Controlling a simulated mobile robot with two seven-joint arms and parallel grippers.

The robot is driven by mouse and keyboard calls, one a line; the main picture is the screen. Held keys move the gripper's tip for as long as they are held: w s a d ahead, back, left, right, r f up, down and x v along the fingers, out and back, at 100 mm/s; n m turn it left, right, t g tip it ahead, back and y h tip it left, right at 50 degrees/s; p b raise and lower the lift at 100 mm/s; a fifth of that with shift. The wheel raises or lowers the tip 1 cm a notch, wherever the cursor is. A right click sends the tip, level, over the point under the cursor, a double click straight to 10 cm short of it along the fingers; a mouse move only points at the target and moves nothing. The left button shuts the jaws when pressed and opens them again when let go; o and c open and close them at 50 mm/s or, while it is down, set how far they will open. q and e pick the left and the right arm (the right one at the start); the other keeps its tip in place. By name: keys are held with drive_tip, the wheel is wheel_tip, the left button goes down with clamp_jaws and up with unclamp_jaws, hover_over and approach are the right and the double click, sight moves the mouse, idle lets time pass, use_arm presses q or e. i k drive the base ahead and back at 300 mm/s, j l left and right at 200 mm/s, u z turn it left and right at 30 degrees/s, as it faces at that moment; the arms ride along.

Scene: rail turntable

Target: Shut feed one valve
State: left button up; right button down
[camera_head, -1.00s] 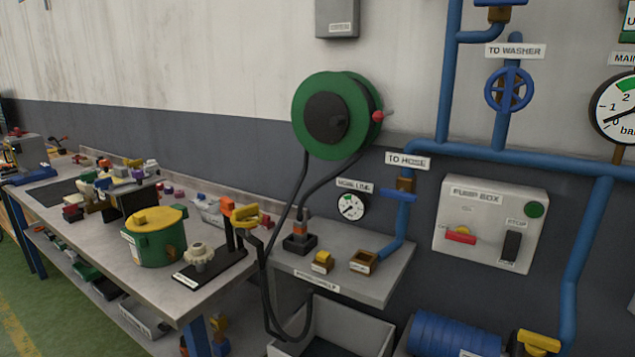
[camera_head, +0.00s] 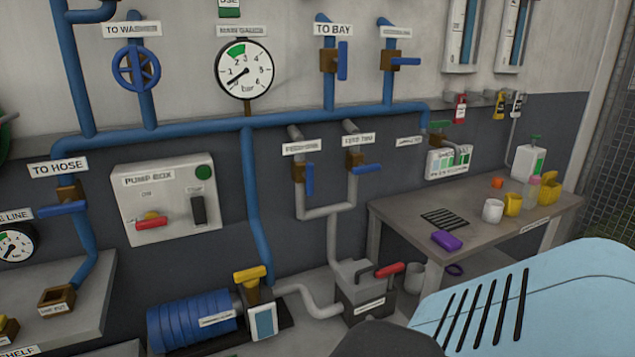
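The feed one valve has a blue lever (camera_head: 309,179) on a grey pipe, under a small label (camera_head: 301,147) whose print is blurred but seems to read FEED ONE. The lever hangs straight down, in line with its pipe. To its right, under a label that seems to read FEED TWO (camera_head: 359,138), another blue lever (camera_head: 366,168) points sideways across its pipe. Both pipes join below into one grey pipe (camera_head: 331,230). Neither of my grippers shows in the view.
A pump box (camera_head: 156,206) is on the wall to the left. A blue pump (camera_head: 190,318) with a yellow-handled valve (camera_head: 250,275) and a grey box with a red handle (camera_head: 388,270) stand below. A bench (camera_head: 480,245) with containers is at right. The wall before the feed levers looks clear.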

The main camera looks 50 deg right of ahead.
sight(308, 176)
drive_tip(key=z, duration=1.7)
